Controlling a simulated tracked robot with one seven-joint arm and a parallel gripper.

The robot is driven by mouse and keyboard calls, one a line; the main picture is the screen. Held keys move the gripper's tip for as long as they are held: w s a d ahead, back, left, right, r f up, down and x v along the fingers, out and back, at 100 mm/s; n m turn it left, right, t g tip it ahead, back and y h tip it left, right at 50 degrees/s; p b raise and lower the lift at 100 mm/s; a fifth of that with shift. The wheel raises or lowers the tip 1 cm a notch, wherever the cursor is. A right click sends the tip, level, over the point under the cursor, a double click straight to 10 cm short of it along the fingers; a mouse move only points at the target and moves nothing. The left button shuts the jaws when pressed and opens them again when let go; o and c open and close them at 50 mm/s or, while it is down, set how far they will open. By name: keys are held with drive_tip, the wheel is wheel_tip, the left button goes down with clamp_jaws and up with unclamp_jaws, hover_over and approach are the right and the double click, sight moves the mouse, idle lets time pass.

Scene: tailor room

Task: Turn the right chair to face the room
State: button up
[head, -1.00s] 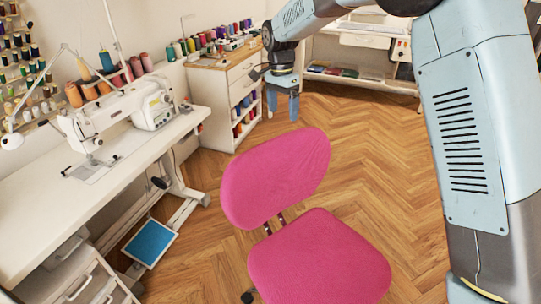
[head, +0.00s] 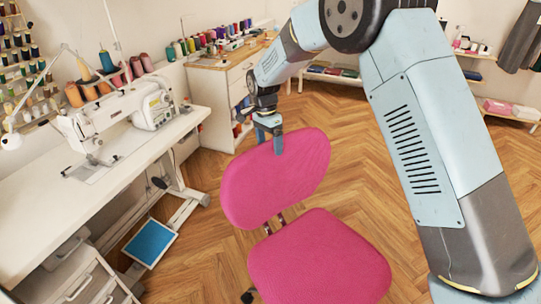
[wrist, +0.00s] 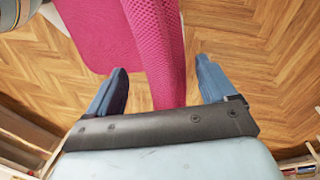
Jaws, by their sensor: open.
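A pink office chair stands on the wood floor in the middle of the head view, its backrest (head: 275,180) on the side toward the sewing table and its seat (head: 320,262) to the lower right. My gripper (head: 278,142) is at the top edge of the backrest. In the wrist view my gripper (wrist: 162,85) is open, its two blue fingers on either side of the backrest edge (wrist: 160,45), with visible floor between each finger and the pink fabric. The pink seat (wrist: 95,30) shows beyond at the upper left. Only one chair is in view.
A white sewing table (head: 95,185) with a sewing machine (head: 115,115) stands to the left, with a blue pedal (head: 150,242) beneath. A cabinet (head: 222,95) holding thread spools is behind my gripper. Floor right of the chair is open.

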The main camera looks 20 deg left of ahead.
sight(247, 183)
drive_tip(key=shift+s+d+f, duration=0.1)
drive_tip(key=shift+d+f, duration=0.05)
drive_tip(key=shift+f, duration=1.05)
drive_tip(key=shift+s+d+f, duration=0.1)
drive_tip(key=shift+f, duration=1.1)
drive_tip(key=shift+c, duration=0.2)
drive_tip(key=c, duration=1.4)
drive_tip(key=shift+s+a, duration=0.25)
drive_tip(key=shift+s, duration=0.25)
drive_tip(key=s+a+n, duration=0.1)
drive_tip(key=s+n, duration=0.1)
drive_tip(key=s, duration=0.1)
drive_tip(key=s+a+n, duration=0.1)
drive_tip(key=s+n, duration=0.1)
drive_tip(key=s, duration=0.2)
drive_tip(key=s+n, duration=0.1)
drive_tip(key=s, duration=0.3)
drive_tip(key=shift+s+a+n+t, duration=0.2)
drive_tip(key=shift+a+n+t, duration=0.2)
drive_tip(key=shift+s+n, duration=0.3)
drive_tip(key=shift+s, duration=0.5)
